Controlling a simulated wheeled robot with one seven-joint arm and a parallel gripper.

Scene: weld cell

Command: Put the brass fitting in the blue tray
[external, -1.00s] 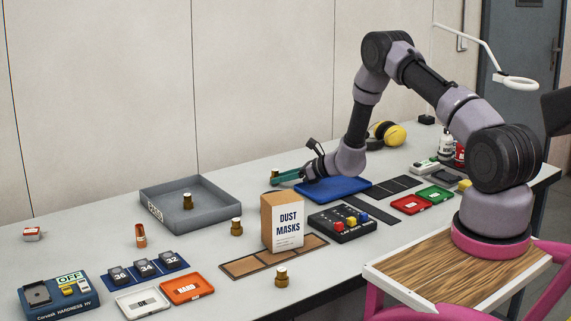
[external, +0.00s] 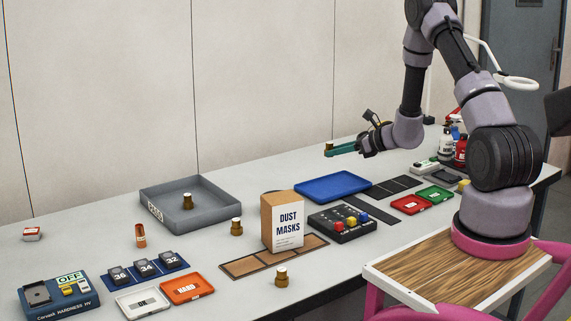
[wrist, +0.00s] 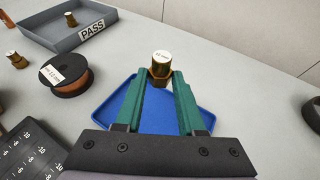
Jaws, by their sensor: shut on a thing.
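My gripper (external: 331,150) is shut on a brass fitting (external: 329,145) and holds it in the air. In the wrist view the fitting (wrist: 161,66) stands upright between the green fingertips, its pale labelled top showing. The blue tray (external: 333,188) lies on the bench below my gripper and looks empty in the external view. In the wrist view the tray (wrist: 106,105) is under the fingers, which hide part of it. The fitting appears past the tray's far edge there; whether it is directly over the tray I cannot tell.
The grey PASS tray (external: 205,215) holds another brass fitting (external: 187,201). Two more fittings stand on the bench (external: 236,227) and near its front edge (external: 281,278). A dust masks box (external: 283,222) and a black switch box (external: 342,224) stand near the blue tray. A copper spool (wrist: 66,75) shows in the wrist view.

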